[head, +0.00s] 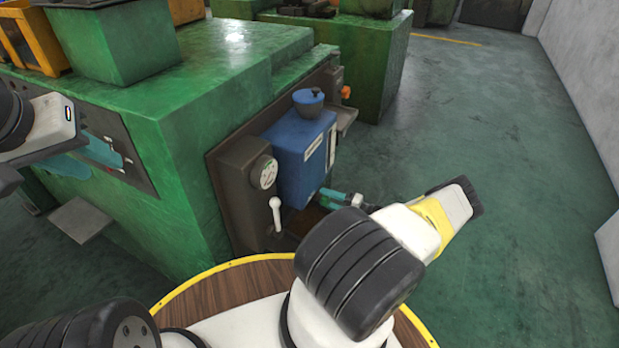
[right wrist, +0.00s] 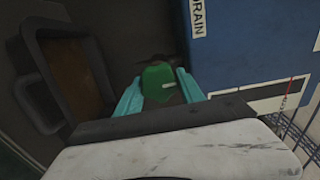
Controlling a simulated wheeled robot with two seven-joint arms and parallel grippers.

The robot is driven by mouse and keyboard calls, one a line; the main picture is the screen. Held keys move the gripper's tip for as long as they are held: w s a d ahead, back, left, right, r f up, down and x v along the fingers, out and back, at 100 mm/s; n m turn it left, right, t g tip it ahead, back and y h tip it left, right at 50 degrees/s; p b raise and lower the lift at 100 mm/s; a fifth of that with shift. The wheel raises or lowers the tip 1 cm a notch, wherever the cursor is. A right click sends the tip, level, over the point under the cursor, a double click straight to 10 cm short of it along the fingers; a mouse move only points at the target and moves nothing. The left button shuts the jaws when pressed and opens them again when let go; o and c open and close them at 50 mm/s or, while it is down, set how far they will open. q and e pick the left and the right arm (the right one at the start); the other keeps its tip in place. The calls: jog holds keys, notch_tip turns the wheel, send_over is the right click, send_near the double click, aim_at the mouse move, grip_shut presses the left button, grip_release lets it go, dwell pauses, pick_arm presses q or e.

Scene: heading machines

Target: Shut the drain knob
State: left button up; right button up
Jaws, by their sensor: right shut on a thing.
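The drain knob is a green knob (right wrist: 158,78) with a pale mark, in the middle of the right wrist view. It lies below the blue box (right wrist: 245,45), near a white DRAIN label (right wrist: 198,17). My right gripper (right wrist: 158,92) has its teal fingers on either side of the knob, shut on it. In the head view this gripper (head: 333,198) is below the blue box (head: 302,160); I cannot make out the knob clearly there. My left gripper (head: 68,164) is at the left edge, beside the green machine, away from the knob; its jaw opening is unclear.
The green machine (head: 190,130) carries a dark panel with a gauge (head: 268,174) and a white-knobbed lever (head: 275,208) left of the box. An orange knob (head: 345,92) is further back. A brown recess (right wrist: 85,82) lies left of my right fingers. The green floor (head: 500,130) is open at right.

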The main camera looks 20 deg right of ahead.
jog(key=o, duration=1.4)
jog(key=shift+c, duration=0.2)
jog(key=shift+s, duration=0.1)
jog(key=v, duration=0.7)
jog(key=shift+s+d, duration=0.25)
jog(key=shift+s, duration=0.05)
